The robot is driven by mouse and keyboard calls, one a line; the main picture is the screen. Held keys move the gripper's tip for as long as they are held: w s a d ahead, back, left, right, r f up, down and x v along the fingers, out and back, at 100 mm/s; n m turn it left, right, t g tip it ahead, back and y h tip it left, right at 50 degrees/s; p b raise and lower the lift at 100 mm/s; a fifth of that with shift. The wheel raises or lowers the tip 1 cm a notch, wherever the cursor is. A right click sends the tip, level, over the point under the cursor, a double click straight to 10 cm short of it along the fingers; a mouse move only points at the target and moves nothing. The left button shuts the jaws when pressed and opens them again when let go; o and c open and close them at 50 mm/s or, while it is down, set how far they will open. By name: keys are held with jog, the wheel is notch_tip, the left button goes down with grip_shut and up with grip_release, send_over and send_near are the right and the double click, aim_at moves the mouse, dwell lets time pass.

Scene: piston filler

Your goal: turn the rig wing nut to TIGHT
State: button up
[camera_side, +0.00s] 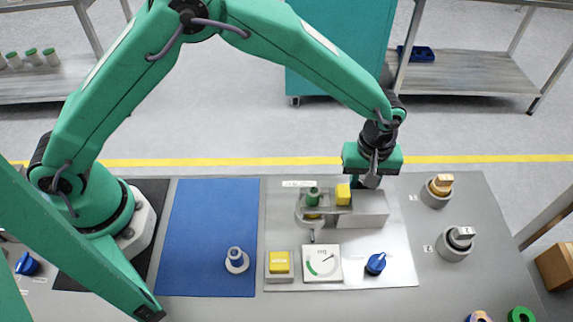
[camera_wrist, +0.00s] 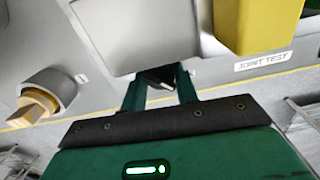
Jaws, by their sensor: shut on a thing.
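My gripper (camera_side: 366,184) points down at the back of the light grey block (camera_side: 368,212) on the rig plate. In the wrist view its two green fingers (camera_wrist: 160,92) are close on either side of a small dark part (camera_wrist: 160,76) at the block's edge. This part appears to be the rig wing nut; it is mostly hidden, and I cannot read its turn or any TIGHT mark. The grey block also shows in the wrist view (camera_wrist: 110,35). The rig gauge (camera_side: 322,263) has a white face with a green arc and a dark needle.
A yellow block (camera_side: 343,194) stands just left of my gripper, beside a green-topped part (camera_side: 312,194). An orange-handled knob (camera_side: 441,185) and a grey-handled knob (camera_side: 461,236) are to the right. A blue knob (camera_side: 375,263) is in front. The blue mat (camera_side: 210,220) is mostly clear.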

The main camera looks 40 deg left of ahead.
jog(key=shift+m, duration=2.6)
jog(key=o, duration=1)
jog(key=shift+d+n, duration=0.1)
jog(key=shift+n, duration=0.2)
